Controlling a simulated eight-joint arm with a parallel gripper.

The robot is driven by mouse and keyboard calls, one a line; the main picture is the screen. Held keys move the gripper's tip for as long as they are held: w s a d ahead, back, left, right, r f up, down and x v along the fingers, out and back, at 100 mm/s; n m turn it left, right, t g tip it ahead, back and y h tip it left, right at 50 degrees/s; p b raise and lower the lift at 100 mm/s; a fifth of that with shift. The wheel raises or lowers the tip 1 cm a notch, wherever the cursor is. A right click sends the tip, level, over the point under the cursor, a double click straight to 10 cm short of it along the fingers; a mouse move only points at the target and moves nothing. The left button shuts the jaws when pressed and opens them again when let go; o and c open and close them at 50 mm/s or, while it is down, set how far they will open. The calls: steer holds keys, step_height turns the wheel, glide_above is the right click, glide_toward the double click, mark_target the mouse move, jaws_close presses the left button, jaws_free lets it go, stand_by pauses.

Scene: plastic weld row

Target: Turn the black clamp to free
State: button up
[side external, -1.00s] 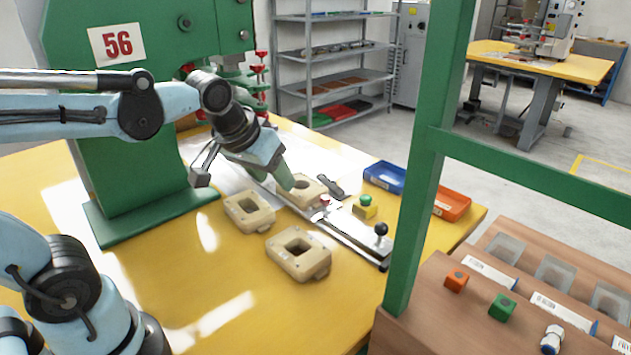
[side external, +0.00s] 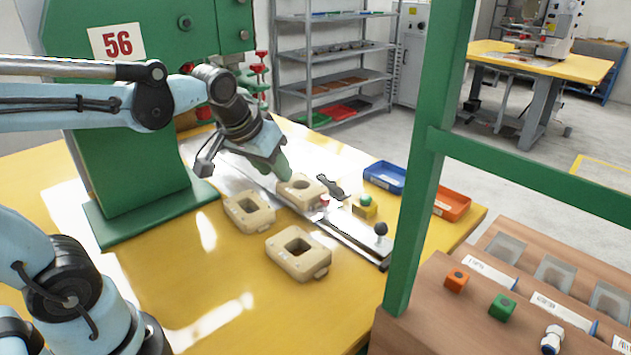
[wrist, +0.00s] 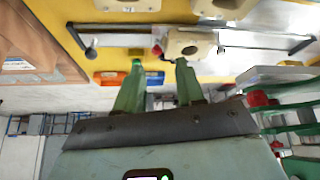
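A dark clamp lever (side external: 329,187) lies just behind a beige block with a round hole (side external: 300,190) on the metal rail (side external: 350,241). The lever's exact setting is too small to tell. The beige block also shows at the top of the wrist view (wrist: 190,43). My gripper (side external: 284,177) is above and behind the block in the side view, short of the lever. In the wrist view my gripper's green fingers (wrist: 160,70) are apart with nothing between them. A small red knob (wrist: 157,51) shows beyond the tips, beside the block.
Two more beige blocks (side external: 249,211) (side external: 298,253) stand on the yellow table in front. A black ball knob (side external: 381,229) stands at the rail's right end. A green-button box (side external: 365,206), blue tray (side external: 384,177) and orange tray (side external: 452,204) are to the right. The green press (side external: 130,150) stands left.

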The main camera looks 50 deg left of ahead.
steer(key=w+a+f+n+g+y, duration=0.1)
steer(key=w+a+n, duration=0.2)
steer(key=w+a, duration=0.4)
steer(key=w+a+f+n+g+y, duration=0.15)
steer(key=w+a, duration=0.25)
steer(key=a, duration=0.5)
steer(key=shift+n+h, duration=0.25)
steer(key=shift+h, duration=0.1)
steer(key=x, duration=1.1)
steer(key=shift+w+a+f, duration=0.1)
steer(key=shift+w, duration=0.25)
jaws_close()
steer(key=shift+s+a+m+t+h, duration=0.1)
steer(key=shift+m+t+h, duration=0.25)
steer(key=shift+m, duration=0.8)
steer(key=shift+m+t+h, duration=0.1)
steer(key=shift+m+h, duration=0.35)
steer(key=shift+m, duration=0.7)
